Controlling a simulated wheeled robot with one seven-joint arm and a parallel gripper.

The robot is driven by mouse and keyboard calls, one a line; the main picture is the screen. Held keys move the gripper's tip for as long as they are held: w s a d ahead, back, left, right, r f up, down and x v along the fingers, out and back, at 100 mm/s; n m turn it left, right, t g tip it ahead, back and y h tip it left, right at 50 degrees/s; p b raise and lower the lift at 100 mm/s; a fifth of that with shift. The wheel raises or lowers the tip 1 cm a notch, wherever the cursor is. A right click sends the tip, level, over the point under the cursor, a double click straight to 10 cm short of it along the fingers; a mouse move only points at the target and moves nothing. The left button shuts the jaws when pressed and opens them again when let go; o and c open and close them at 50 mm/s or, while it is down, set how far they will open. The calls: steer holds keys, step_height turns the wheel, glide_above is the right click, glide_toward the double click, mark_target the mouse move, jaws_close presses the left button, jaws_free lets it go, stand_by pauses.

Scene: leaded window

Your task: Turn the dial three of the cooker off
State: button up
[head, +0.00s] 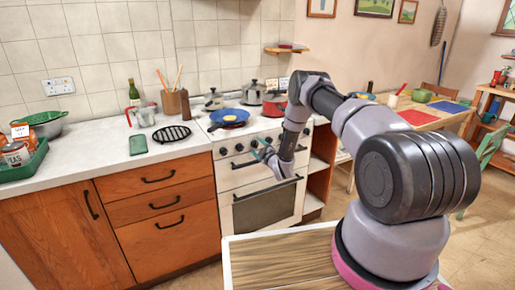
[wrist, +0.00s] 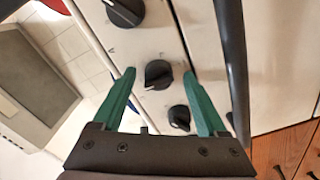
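The white cooker (head: 226,182) stands at the end of the counter, with a row of black dials (head: 239,147) on its front panel. My gripper (head: 262,150) is in front of this panel. In the wrist view my gripper (wrist: 159,73) is open, its two teal fingers spread. A black dial (wrist: 158,74) shows between the fingertips; contact cannot be made out. Another dial (wrist: 123,12) is farther up the picture, and one more (wrist: 179,117) is lower, between the fingers. The dial numbers are not readable. My arm hides part of the panel in the head view.
The oven handle (wrist: 234,70) runs close beside the right finger in the wrist view. A blue pan (head: 229,117) and pots, one a steel pot (head: 251,93), stand on the hob. Drawers (head: 160,200) are left of the cooker. Open floor lies at the right.

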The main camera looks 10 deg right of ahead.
steer(key=v, duration=1)
steer(key=shift+s+d, duration=0.15)
steer(key=shift+s, duration=0.25)
steer(key=shift+r, duration=0.1)
